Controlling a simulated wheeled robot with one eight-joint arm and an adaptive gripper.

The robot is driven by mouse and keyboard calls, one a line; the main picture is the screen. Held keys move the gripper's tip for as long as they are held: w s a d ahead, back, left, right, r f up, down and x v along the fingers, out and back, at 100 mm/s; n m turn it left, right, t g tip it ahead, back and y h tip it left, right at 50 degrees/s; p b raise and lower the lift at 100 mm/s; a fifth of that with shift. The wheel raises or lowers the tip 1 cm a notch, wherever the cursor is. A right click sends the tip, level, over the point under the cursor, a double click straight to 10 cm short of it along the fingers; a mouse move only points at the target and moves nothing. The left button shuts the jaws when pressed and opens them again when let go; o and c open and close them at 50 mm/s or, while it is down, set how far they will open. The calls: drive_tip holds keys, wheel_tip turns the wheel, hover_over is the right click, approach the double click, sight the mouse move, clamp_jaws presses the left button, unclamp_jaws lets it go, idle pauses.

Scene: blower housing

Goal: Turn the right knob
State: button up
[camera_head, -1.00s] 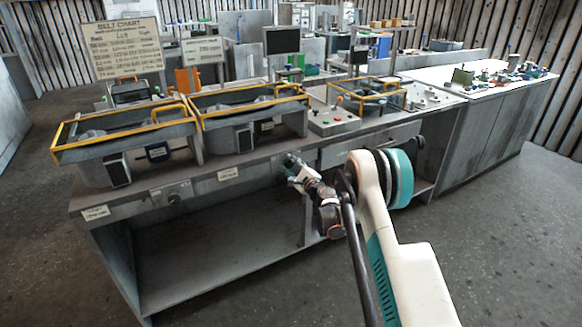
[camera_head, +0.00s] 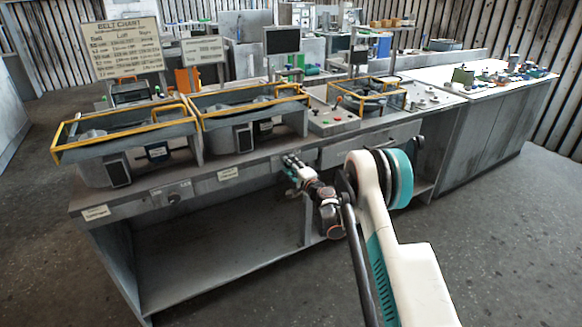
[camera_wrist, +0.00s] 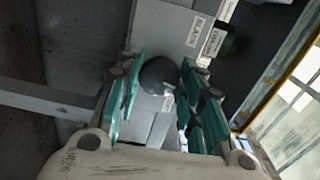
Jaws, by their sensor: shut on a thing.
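The right knob (camera_wrist: 158,75) is a dark round knob on a grey panel, seen in the wrist view between the teal fingers of my gripper (camera_wrist: 162,90). The fingers stand on either side of it, and my gripper is shut on it. In the head view my gripper (camera_head: 292,165) is at the front face of the workbench and hides the right knob.
The open space under the bench is empty. A belt chart sign (camera_head: 124,48) stands at the back left. The floor in front is clear.

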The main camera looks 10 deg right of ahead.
drive_tip(key=shift+n, duration=1)
drive_tip(key=o, duration=1.1)
drive_tip(key=shift+f, duration=0.1)
drive_tip(key=shift+c, duration=0.2)
drive_tip(key=shift+s, duration=0.15)
drive_tip(key=v, duration=1.1)
drive_tip(key=shift+s, duration=0.35)
drive_tip(key=shift+d, duration=0.1)
